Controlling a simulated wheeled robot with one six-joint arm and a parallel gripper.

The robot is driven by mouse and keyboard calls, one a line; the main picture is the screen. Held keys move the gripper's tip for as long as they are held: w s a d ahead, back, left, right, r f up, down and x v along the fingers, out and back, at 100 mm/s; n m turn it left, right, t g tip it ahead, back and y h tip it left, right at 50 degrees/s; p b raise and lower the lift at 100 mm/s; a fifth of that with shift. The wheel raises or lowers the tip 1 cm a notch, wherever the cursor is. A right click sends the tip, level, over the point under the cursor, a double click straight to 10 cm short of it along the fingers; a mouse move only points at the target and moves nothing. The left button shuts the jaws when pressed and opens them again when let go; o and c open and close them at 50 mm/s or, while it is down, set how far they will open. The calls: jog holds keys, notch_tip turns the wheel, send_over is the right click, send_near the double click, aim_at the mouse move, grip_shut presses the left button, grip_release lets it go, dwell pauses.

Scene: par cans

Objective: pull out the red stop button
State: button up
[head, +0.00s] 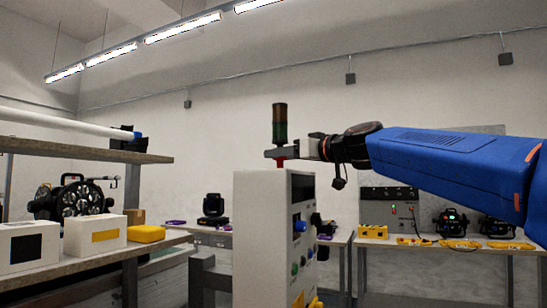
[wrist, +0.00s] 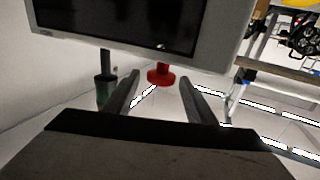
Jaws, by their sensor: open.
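The red stop button (head: 280,162) sits on top of the white control cabinet (head: 262,225), just below my gripper (head: 272,153) in the head view, where the fingers partly hide it. In the wrist view the red button (wrist: 160,75) shows its round head on a short stem, at the edge of the cabinet (wrist: 215,55). The two open fingers of my gripper (wrist: 160,79) lie on either side of it, with a visible gap at each side. I see no contact with the button.
A dark stack light (head: 279,122) stands upright right behind the fingers; it also shows left of them in the wrist view (wrist: 105,88). Shelves with boxes (head: 95,234) stand at the left. A bench with lamps (head: 452,222) is behind at the right.

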jog(key=v, duration=1.2)
jog(key=shift+s+d, duration=0.1)
jog(key=shift+s, duration=0.05)
jog(key=s+d+f+m+g+h, duration=0.1)
jog(key=s+d+f+m+h, duration=0.2)
jog(key=f, duration=0.7)
jog(key=s+d+f+g+h, duration=0.1)
jog(key=s+d+f+h, duration=0.3)
jog(key=f, duration=0.6)
jog(key=s+d+f+m+g, duration=0.15)
jog(key=s+f, duration=0.35)
jog(key=f, duration=0.5)
jog(key=s+d+f+m+g+h, duration=0.1)
jog(key=s+d+f, duration=0.3)
jog(key=f, duration=0.5)
jog(key=s+d+f+m+g+h, duration=0.1)
jog(key=s+d+f+m+h, duration=0.1)
jog(key=s+d+f, duration=0.3)
jog(key=s+d+f+m+g+h, duration=0.1)
jog(key=s+d+f+m+h, duration=0.1)
jog(key=s+f, duration=0.7)
notch_tip(320, 180, down, 5)
jog(key=d+h, duration=0.1)
jog(key=d, duration=0.1)
jog(key=shift+d+g, duration=0.35)
jog(key=shift+s, duration=0.1)
